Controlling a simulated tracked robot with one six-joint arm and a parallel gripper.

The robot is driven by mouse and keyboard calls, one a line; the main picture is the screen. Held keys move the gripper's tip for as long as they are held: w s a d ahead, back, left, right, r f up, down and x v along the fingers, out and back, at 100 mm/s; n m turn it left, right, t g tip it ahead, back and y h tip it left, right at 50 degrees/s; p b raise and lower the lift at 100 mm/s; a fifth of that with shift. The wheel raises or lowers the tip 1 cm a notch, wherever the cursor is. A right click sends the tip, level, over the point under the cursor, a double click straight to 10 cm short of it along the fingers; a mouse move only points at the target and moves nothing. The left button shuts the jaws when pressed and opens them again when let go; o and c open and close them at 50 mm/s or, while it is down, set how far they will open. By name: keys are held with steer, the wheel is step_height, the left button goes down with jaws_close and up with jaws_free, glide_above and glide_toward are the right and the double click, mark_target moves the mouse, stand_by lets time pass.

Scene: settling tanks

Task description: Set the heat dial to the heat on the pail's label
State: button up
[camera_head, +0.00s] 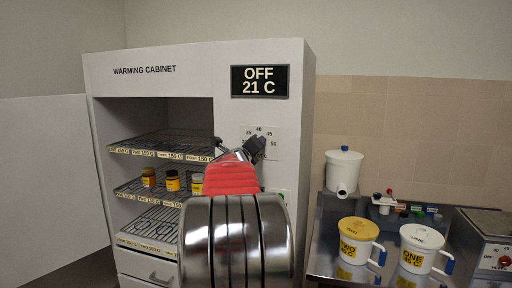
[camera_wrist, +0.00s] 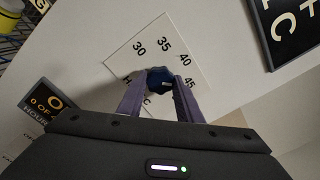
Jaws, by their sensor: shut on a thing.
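The heat dial (camera_wrist: 159,74) is a dark blue knob on a white plate (camera_wrist: 138,57) with numbers including 30, 35, 40 and 45. My gripper (camera_wrist: 160,88) is shut on the knob, one finger on each side. I cannot tell which number the dial points at. In the head view my gripper (camera_head: 240,150) hides the knob, and the scale (camera_head: 262,131) shows above it. The smaller label line seems to end in C but is hard to read.
The warming cabinet (camera_head: 190,87) has a display (camera_head: 260,80) reading OFF 21 C. Its open wire shelves hold small jars (camera_head: 172,181). A steel bench at right carries the pails, a white lidded vessel (camera_head: 343,170) and a grey machine (camera_head: 490,240). An hours display (camera_wrist: 52,103) sits beside the dial.

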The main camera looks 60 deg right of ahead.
steer(key=shift+f, duration=0.4)
steer(key=o, duration=1)
steer(key=shift+r, duration=0.25)
steer(key=shift+o, duration=0.2)
steer(key=s+a, duration=0.2)
steer(key=a, duration=1.1)
steer(key=shift+a, duration=0.3)
